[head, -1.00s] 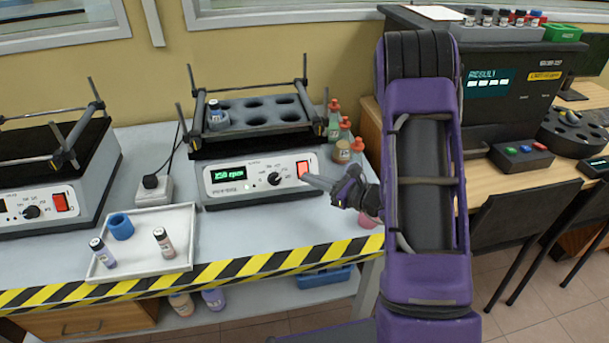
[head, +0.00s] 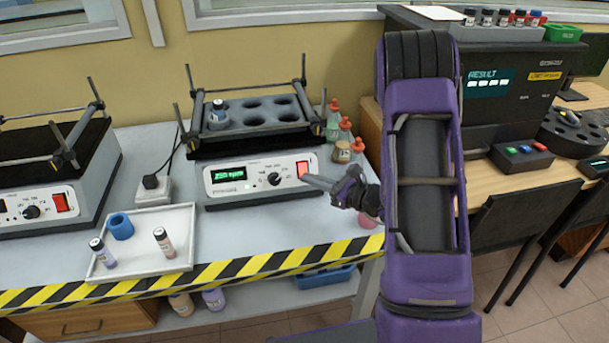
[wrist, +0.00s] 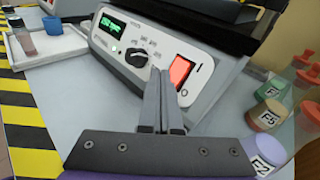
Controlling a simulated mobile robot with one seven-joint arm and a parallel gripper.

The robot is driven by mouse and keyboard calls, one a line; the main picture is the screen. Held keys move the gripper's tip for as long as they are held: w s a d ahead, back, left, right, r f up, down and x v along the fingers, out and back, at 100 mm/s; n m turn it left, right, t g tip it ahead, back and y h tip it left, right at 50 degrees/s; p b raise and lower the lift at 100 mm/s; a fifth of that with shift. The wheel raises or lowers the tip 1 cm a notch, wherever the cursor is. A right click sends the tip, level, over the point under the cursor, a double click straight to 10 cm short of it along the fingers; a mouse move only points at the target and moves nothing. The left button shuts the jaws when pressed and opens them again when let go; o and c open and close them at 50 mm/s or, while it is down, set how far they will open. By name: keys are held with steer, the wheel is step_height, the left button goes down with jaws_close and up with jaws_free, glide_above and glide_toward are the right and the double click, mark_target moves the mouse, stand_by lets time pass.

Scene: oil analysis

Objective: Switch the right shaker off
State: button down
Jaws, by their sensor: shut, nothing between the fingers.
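The right shaker (head: 222,189) stands on the bench, with a lit green display (head: 229,173) that reads 250 rpm in the head view. Its red rocker switch (head: 303,169) glows at the right end of the front panel; it also shows in the wrist view (wrist: 181,71). My gripper (head: 308,180) is shut and empty, its fingertips just in front of the panel by the switch. In the wrist view the fingertips (wrist: 160,72) lie just left of the switch; I cannot tell whether they touch it. The shaker's knob (wrist: 136,56) is left of them.
A vial stands in the shaker's rack (head: 258,112). Bottles (head: 343,150) stand close on the shaker's right. A white tray (head: 150,268) with vials and a blue ring lies in front on the left. The left shaker (head: 50,205) is beyond it.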

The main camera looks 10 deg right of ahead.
steer(key=shift+w+f, duration=0.1)
stand_by(0.5)
steer(key=shift+w+f, duration=0.15)
steer(key=shift+w, duration=0.1)
steer(key=shift+w+f, duration=0.2)
steer(key=shift+w, duration=0.05)
stand_by(0.6)
steer(key=shift+s+r, duration=0.45)
steer(key=shift+s, duration=0.15)
steer(key=shift+s+r+p, duration=0.5)
steer(key=shift+s+r, duration=0.25)
steer(key=shift+s, duration=0.3)
steer(key=shift+s+r+p, duration=0.5)
steer(key=shift+s+r, duration=0.2)
steer(key=shift+s, duration=0.3)
